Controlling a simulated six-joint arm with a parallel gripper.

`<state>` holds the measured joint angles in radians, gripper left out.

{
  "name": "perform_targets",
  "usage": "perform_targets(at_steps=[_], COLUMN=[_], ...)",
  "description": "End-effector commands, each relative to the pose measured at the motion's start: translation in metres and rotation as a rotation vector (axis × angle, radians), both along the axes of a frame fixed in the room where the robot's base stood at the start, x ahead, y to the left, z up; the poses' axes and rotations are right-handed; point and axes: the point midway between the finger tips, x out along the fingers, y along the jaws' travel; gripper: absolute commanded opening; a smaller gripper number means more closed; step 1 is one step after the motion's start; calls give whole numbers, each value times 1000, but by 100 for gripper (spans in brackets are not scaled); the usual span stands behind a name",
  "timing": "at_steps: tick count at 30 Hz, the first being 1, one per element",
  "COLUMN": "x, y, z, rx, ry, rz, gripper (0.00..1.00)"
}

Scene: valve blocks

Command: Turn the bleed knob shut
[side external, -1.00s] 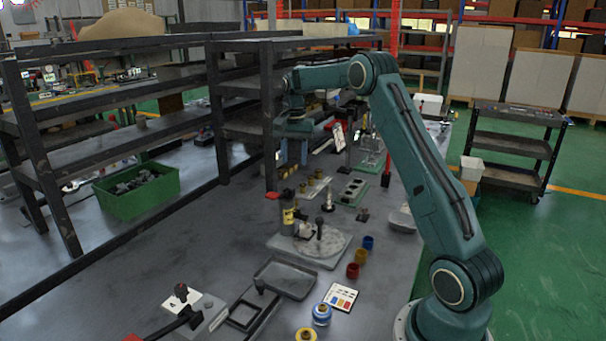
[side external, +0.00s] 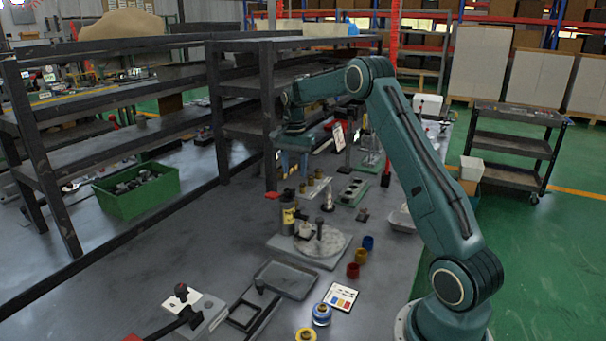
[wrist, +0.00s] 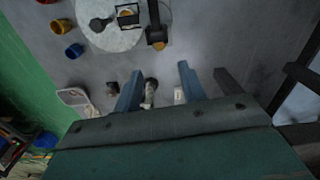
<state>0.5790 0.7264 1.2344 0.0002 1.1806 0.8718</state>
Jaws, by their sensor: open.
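A dark knob with a reddish top (side external: 181,290) stands on a light block (side external: 206,309) at the lower left of the side view, beside a black lever (side external: 184,319). I cannot tell for certain that it is the bleed knob. My gripper (side external: 292,166) is far behind it, above the back of the bench by the shelf. In the wrist view my gripper (wrist: 160,88) points down with its two blue fingers apart. A dark and whitish post (wrist: 149,90) shows beside the left finger, below the gripper; I see no contact.
A round pale disc (side external: 334,241) on a plate, a yellow cylinder (side external: 287,217) and a grey tray (side external: 286,279) stand mid-bench. Coloured cups (side external: 353,271) lie to their right. The dark shelf (side external: 267,115) stands close to my gripper. Bare bench lies at the left (side external: 120,245).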

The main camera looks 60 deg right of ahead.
Motion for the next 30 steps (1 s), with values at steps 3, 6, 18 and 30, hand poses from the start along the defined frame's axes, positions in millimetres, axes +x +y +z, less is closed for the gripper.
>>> perform_targets(at_steps=[3, 6, 18, 30], x=[-1, -1, -1, 0], y=[0, 0, 0, 0], z=[-19, -35, -88, -101], rx=[2, 3, 1, 0], ry=[3, 4, 2, 0], rz=[0, 0, 0, 0], gripper=[41, 41, 41, 41])
